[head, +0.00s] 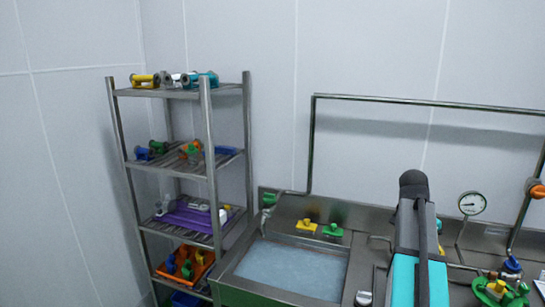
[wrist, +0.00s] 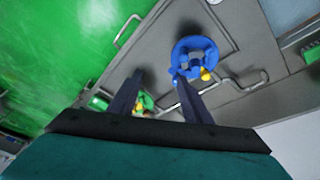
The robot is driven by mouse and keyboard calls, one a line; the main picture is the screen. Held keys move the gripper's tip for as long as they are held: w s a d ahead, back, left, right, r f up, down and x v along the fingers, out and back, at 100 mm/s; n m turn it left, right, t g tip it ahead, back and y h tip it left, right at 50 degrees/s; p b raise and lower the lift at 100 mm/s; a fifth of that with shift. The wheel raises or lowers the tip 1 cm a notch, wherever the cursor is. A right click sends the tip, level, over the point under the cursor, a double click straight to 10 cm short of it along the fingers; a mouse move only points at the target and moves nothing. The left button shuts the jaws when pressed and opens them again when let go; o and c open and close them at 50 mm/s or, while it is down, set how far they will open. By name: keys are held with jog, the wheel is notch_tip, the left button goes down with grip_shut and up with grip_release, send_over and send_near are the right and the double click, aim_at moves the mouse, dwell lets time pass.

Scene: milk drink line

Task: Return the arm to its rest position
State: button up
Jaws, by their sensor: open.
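In the wrist view my gripper (wrist: 160,77) shows two dark fingers spread apart with nothing held between them. It hangs over a grey metal surface (wrist: 130,62). A round blue part (wrist: 193,50) with a yellow piece (wrist: 205,74) lies beyond the right fingertip; I cannot tell whether they touch. In the head view my arm (head: 408,255) rises in front of the counter, right of the sink. The fingers cannot be made out there.
A water-filled sink (head: 290,270) is at the centre, with yellow (head: 306,227) and green (head: 333,231) parts behind it. A metal rack (head: 207,130) of valve parts stands left. A pipe frame (head: 430,103), a gauge (head: 472,203) and a green dish (head: 480,285) are near my arm.

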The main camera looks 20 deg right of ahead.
jog(key=w+a+f+n, duration=0.3)
jog(key=a+f, duration=0.3)
jog(key=a, duration=0.1)
jog(key=w+a+f+n+y, duration=0.1)
jog(key=w+a+f+n, duration=0.2)
jog(key=a+f, duration=0.4)
jog(key=w+a+f+n+t, duration=0.1)
jog(key=w+a+f+n, duration=0.2)
jog(key=a+f, duration=0.3)
jog(key=shift+a+f+y, duration=0.2)
jog(key=shift+a, duration=0.4)
jog(key=shift+a+f+y, duration=0.2)
jog(key=shift+a, duration=0.35)
jog(key=s+a+f+n+y, duration=0.1)
jog(key=s+a+f+n, duration=0.3)
jog(key=a+f, duration=0.6)
jog(key=s+a+f+n+y, duration=0.1)
jog(key=a+f+n, duration=0.45)
jog(key=a, duration=0.85)
jog(key=s+f+g+b, duration=0.6)
jog(key=s+f+b, duration=0.4)
jog(key=s+f, duration=1.6)
notch_tip(320, 180, down, 3)
jog(key=shift+f, duration=0.1)
jog(key=shift+s+a, duration=0.1)
jog(key=shift+c, duration=0.4)
